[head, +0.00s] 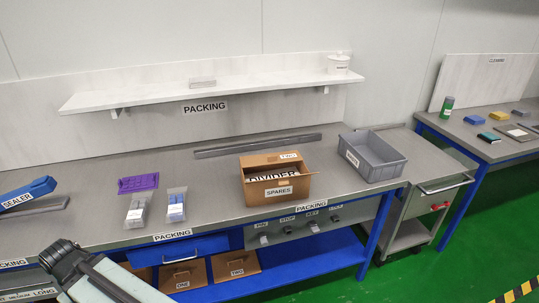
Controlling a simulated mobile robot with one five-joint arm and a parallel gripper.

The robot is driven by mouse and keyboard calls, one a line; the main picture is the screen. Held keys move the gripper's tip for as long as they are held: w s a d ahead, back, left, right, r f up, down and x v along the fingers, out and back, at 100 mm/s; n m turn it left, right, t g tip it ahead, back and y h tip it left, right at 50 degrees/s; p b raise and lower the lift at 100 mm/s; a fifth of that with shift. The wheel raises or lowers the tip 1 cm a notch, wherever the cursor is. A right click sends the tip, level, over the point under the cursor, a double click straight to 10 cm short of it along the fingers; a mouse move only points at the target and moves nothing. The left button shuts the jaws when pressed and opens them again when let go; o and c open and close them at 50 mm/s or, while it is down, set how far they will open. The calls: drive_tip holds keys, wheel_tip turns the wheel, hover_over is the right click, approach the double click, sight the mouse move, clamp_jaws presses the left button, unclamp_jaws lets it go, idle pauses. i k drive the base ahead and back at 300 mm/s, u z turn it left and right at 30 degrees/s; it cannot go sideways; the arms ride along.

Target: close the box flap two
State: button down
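An open brown cardboard box (252,190) labelled SPARES stands on the grey packing bench. A flap (271,159) at its far side carries a small white label, which seems to read TWO. This flap is up and not folded over the opening. A piece marked DIVIDER (272,175) shows inside the box. Whether other flaps are folded is hard to tell. Part of my arm shows at the lower left, well apart from the box. My gripper's fingers do not show.
A grey bin (391,166) stands right of the box, and a long grey bar (257,146) lies behind it. Clear bags (176,205), a purple tray (138,183) and a blue sealer (28,193) are to the left. Brown panels marked ONE (183,277) and TWO (236,265) are below.

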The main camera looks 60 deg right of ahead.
sight(272, 158)
drive_tip(key=z, duration=0.1)
drive_tip(key=i, duration=1)
drive_tip(key=u, duration=0.05)
